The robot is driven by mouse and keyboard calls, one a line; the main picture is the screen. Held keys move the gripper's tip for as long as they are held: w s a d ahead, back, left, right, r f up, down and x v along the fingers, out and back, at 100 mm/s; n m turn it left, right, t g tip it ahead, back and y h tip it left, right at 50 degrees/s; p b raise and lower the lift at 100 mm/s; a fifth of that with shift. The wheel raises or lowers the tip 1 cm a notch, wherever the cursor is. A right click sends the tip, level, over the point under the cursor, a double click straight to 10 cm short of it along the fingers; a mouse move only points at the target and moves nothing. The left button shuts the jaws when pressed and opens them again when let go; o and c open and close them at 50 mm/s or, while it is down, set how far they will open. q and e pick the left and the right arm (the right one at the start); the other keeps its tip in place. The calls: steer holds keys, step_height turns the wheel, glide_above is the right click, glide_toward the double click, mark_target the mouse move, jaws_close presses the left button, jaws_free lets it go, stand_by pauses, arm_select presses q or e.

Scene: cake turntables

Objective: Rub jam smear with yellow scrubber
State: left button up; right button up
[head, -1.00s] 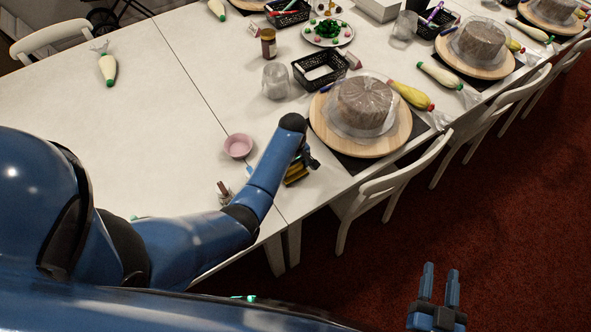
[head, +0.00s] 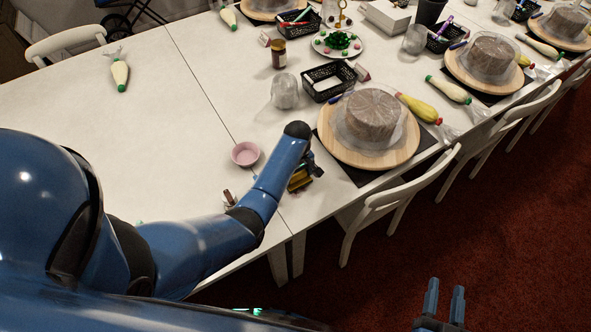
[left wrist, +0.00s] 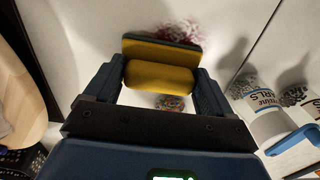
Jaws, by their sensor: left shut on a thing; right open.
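My left gripper (head: 307,173) is shut on the yellow scrubber (head: 299,182), low over the white table near its front edge. In the left wrist view the yellow scrubber (left wrist: 160,76), with a dark backing, lies across between the fingers of the left gripper (left wrist: 160,85). A reddish speckled patch, seemingly the jam smear (left wrist: 187,31), shows on the table just beyond the scrubber and is partly hidden by it. I cannot tell whether the scrubber touches the table. My right gripper (head: 445,303) is open and empty over the red floor.
A wooden turntable (head: 400,153) with a covered cake (head: 373,114) stands right of the left gripper. A pink bowl (head: 245,153) is to its left. A white chair (head: 405,190) is at the table edge.

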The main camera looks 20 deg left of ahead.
arm_select(q)
steer(key=shift+s+d+p, duration=0.5)
steer(key=shift+s+d, duration=0.3)
steer(key=shift+d, duration=0.15)
steer(key=shift+s+d+p, duration=0.5)
steer(key=shift+d+p, duration=0.05)
steer(key=shift+p, duration=0.05)
steer(key=shift+s+d+p, duration=0.55)
steer(key=shift+s+d, duration=0.05)
steer(key=shift+d, duration=0.25)
steer(key=shift+s+a+p, duration=0.7)
steer(key=shift+s+p, duration=0.15)
steer(key=shift+p, duration=0.05)
steer(key=shift+w+a+f+b, duration=0.1)
steer(key=shift+w+a+b, duration=0.6)
steer(key=shift+w+a, duration=0.5)
steer(key=shift+w+a+b, duration=0.7)
steer(key=shift+w+a, duration=0.15)
steer(key=shift+a, duration=0.55)
steer(key=shift+w+a, duration=0.25)
steer(key=shift+a, duration=0.1)
